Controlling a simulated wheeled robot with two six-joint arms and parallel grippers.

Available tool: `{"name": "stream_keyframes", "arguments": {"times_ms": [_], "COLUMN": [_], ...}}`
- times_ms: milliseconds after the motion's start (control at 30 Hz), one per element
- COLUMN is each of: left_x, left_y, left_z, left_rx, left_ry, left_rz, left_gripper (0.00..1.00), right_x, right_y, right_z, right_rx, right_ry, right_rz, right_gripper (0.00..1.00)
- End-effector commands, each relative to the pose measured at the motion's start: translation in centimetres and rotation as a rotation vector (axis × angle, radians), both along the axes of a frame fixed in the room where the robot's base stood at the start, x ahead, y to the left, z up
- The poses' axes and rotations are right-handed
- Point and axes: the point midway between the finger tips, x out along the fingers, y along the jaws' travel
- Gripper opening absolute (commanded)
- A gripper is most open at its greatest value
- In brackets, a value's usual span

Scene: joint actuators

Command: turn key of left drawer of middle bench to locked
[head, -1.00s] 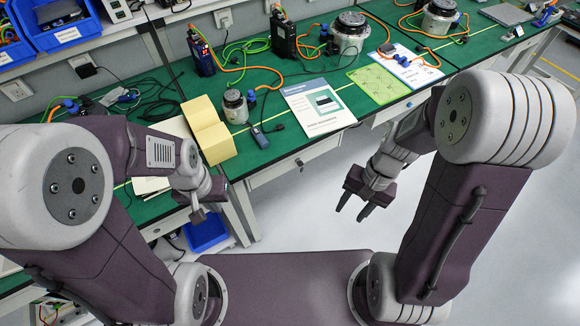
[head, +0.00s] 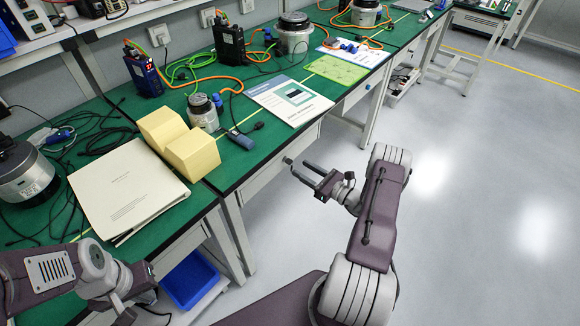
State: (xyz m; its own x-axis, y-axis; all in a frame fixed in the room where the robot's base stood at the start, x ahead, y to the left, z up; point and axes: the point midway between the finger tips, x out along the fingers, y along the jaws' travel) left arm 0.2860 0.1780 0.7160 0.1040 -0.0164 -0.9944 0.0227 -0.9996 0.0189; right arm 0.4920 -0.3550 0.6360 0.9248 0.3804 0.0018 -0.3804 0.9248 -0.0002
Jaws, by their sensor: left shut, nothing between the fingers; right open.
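The middle bench (head: 262,153) has a green top and a pale front. A drawer front (head: 268,172) sits under its top edge, below the white printed sheet. A small round lock or key (head: 287,161) shows on that drawer front; its turn angle is too small to tell. My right gripper (head: 299,169) is open in front of the drawer, with its fingers pointing toward the lock. Whether a finger touches the lock, I cannot tell. My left gripper (head: 126,317) is shut and empty at the lower left, below the near bench's edge and away from the drawer.
A yellow box-like pair of blocks (head: 180,143) and a white booklet (head: 125,190) lie on the near green top. A blue bin (head: 190,280) stands below the bench. Cables and devices line the back. The floor (head: 470,200) at the right is clear.

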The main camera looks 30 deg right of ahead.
Motion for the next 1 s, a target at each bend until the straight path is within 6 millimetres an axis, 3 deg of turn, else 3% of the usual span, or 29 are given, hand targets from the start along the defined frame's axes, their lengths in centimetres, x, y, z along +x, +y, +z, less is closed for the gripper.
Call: {"name": "stream_keyframes", "arguments": {"times_ms": [233, 567, 600, 733, 767, 1000], "left_x": [0.0, 0.0, 0.0, 0.0, 0.0, 0.0], "left_y": [0.0, 0.0, 0.0, 0.0, 0.0, 0.0], "left_z": [-1.0, -1.1, -1.1, -1.1, -1.1, -1.1], "left_rx": [0.0, 0.0, 0.0, 0.0, 0.0, 0.0], "left_ry": [0.0, 0.0, 0.0, 0.0, 0.0, 0.0], "left_rz": [0.0, 0.0, 0.0, 0.0, 0.0, 0.0], "left_gripper": [0.0, 0.0, 0.0, 0.0, 0.0, 0.0], "right_x": [4.1, 4.9, 4.9, 4.9, 4.9, 4.9], "right_y": [1.8, 2.1, 2.1, 2.1, 2.1, 2.1], "right_z": [-0.2, 0.0, 0.0, 0.0, 0.0, -0.1], "right_rx": [-0.001, 0.0, 0.0, 0.001, 0.001, -0.009], "right_ry": [0.001, 0.001, 0.001, 0.001, 0.001, -0.002], "right_rz": [0.004, 0.001, 0.002, 0.002, 0.002, 0.002], "right_gripper": [0.44, 0.44, 0.41, 0.05, 0.0, 0.0]}}
